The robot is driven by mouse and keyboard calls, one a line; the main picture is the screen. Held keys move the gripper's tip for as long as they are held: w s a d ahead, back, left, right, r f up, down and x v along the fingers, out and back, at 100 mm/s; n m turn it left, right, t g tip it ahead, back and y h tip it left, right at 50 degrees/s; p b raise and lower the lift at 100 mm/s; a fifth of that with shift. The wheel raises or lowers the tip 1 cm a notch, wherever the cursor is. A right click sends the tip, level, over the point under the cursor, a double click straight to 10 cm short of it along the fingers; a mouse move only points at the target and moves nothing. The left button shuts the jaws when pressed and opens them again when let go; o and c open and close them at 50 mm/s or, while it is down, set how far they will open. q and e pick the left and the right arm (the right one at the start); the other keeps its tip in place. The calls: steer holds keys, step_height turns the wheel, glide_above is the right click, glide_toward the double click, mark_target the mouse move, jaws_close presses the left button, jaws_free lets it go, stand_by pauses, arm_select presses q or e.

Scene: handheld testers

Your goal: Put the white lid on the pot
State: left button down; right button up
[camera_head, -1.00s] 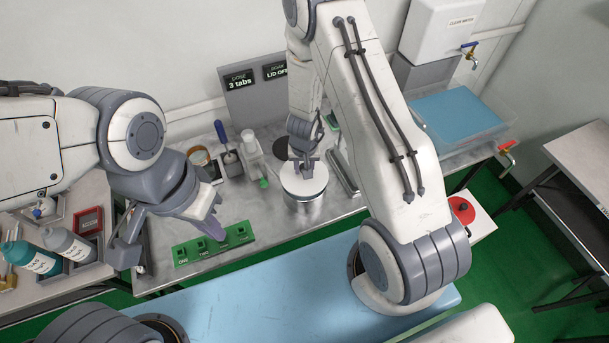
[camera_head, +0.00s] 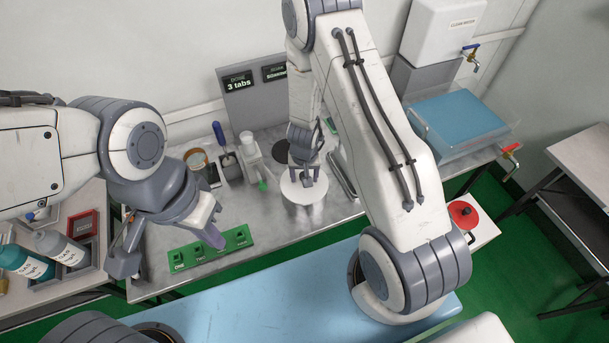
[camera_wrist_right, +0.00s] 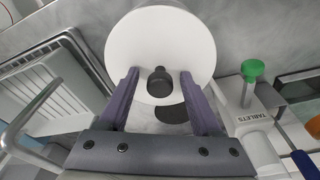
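The white lid (camera_head: 291,190) is a flat disc with a black knob (camera_wrist_right: 160,84) at its centre. It appears to rest level on the metal pot (camera_head: 306,213), though the rim contact is hidden from above. My right gripper (camera_head: 306,178) is over the lid. In the right wrist view its two purple fingers (camera_wrist_right: 159,78) stand on either side of the knob, with a gap on each side. My left gripper (camera_head: 212,236) hangs empty-looking above the green rack, and its finger spacing is unclear.
A green rack (camera_head: 188,257) lies at the bench's front left. A white tablets dispenser (camera_head: 250,155) with a green part stands left of the pot. A blue-covered tub (camera_head: 455,120) sits at right.

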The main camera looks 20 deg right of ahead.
step_height(320, 180, up, 13)
steer(key=s+p, duration=0.2)
steer(key=p, duration=0.8)
steer(key=s+a+r+n+y, duration=0.2)
steer(key=s+a+r+n, duration=0.1)
steer(key=a+r, duration=0.5)
steer(key=s+a+r+n+y, duration=0.1)
steer(key=s+a+r+n, duration=0.2)
steer(key=a+r, duration=0.45)
steer(key=s+r+n, duration=0.2)
steer(key=s+r, duration=0.3)
steer(key=s, duration=0.3)
steer(key=s+d+r+n+g+h, duration=0.1)
steer(key=s+r+n, duration=0.2)
steer(key=s+r, duration=0.2)
steer(key=s, duration=0.2)
steer(key=shift+s+d+n+g, duration=0.25)
steer(key=shift+s+n+g, duration=0.05)
steer(key=shift+s, duration=0.05)
